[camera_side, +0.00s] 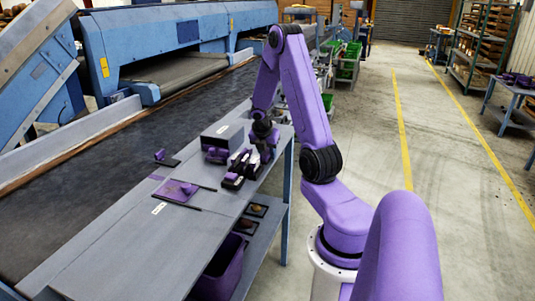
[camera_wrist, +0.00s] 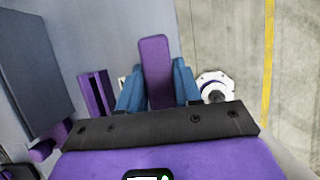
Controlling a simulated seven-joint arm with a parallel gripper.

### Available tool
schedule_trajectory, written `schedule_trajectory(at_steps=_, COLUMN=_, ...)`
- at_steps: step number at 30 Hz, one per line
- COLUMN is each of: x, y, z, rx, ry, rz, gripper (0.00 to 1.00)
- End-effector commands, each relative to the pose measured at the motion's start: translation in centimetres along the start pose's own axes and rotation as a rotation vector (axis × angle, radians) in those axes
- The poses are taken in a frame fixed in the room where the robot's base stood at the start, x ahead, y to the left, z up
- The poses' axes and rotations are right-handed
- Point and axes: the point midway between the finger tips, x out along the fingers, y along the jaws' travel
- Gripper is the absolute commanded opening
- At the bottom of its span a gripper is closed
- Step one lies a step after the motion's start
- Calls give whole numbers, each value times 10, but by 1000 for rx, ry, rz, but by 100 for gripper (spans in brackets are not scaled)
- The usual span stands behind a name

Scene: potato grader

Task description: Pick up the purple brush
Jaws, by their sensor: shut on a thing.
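In the wrist view, a purple piece (camera_wrist: 155,72) stands between the two blue fingers of my gripper (camera_wrist: 158,88). It is long and flat with a rounded end, and I take it to be the purple brush. The fingers are shut on it, one on each side. Its lower part is hidden behind the dark bar of my gripper, and no bristles show. In the side view, my gripper (camera_side: 262,140) points down over the right part of the grey table, beside a grey box. The held piece cannot be made out there.
The grey box (camera_side: 222,134) stands left of my gripper. Black and purple items (camera_side: 240,166) crowd in front. A purple mat (camera_side: 170,188) lies nearer on the table (camera_side: 120,240). A purple bin (camera_side: 222,270) is underneath. A conveyor belt (camera_side: 60,130) runs along the left.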

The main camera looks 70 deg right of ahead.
Motion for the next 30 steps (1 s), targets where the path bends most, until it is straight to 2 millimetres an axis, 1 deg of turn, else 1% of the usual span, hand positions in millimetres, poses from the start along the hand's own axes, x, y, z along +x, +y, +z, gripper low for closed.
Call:
schedule_trajectory(at_steps=5, x=-6, y=1, z=3, rx=1, ry=-3, rz=2, gripper=3)
schedule_trajectory(at_steps=8, x=-13, y=1, z=7, rx=4, ry=-6, rz=2, gripper=3)
schedule_trajectory(at_steps=13, x=-36, y=1, z=15, rx=4, ry=-4, rz=6, gripper=3)
schedule_trajectory(at_steps=24, x=-104, y=-32, z=1, rx=2, ry=-4, rz=6, gripper=3)
schedule_trajectory(at_steps=30, x=-129, y=-56, z=-19, rx=-1, ry=-4, rz=5, gripper=3)
